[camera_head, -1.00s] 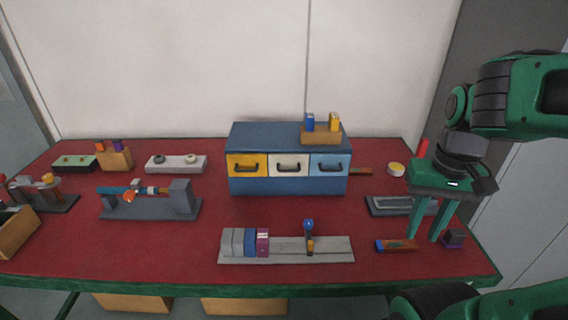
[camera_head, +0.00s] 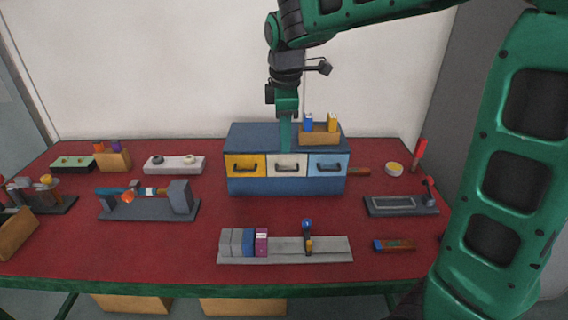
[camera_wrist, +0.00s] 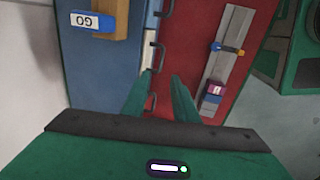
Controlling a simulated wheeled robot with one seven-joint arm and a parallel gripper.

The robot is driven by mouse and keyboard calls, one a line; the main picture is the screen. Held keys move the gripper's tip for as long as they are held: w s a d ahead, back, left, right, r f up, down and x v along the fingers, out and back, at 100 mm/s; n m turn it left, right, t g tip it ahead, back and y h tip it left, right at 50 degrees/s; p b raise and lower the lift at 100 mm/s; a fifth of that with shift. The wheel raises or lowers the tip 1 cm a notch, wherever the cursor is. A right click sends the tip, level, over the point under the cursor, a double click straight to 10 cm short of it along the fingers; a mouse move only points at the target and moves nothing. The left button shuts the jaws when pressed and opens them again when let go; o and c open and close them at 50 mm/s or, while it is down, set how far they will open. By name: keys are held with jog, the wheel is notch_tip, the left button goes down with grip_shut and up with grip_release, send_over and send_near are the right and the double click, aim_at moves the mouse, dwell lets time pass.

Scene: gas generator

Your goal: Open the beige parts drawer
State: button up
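The beige drawer (camera_head: 287,166) is the middle of three drawers in the blue cabinet (camera_head: 250,186). Its front is flush with the others, so it looks shut, and its dark handle (camera_head: 287,168) shows below my gripper. My gripper (camera_head: 285,148) points down over the cabinet at the beige drawer. In the wrist view my gripper (camera_wrist: 156,84) has its two fingers apart with nothing between them. The beige drawer front (camera_wrist: 147,58) and its handle (camera_wrist: 158,56) lie beyond the fingertips. I see no clear contact. One finger partly covers the cabinet's lower part in that view.
The yellow drawer (camera_head: 244,165) is on the left and the light blue drawer (camera_head: 328,162) on the right. A wooden box (camera_head: 319,138) with blue and yellow pieces stands on the cabinet's top right. A grey rail fixture (camera_head: 284,250) sits in front; red table lies between.

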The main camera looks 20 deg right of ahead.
aim_at(285, 170)
jog(key=f, duration=0.3)
jog(key=w+f, duration=0.1)
jog(key=f, duration=0.5)
jog(key=shift+w+d+f, duration=0.1)
jog(key=shift+w+d, duration=0.1)
jog(key=shift+d, duration=0.1)
grip_shut()
dwell(1.0)
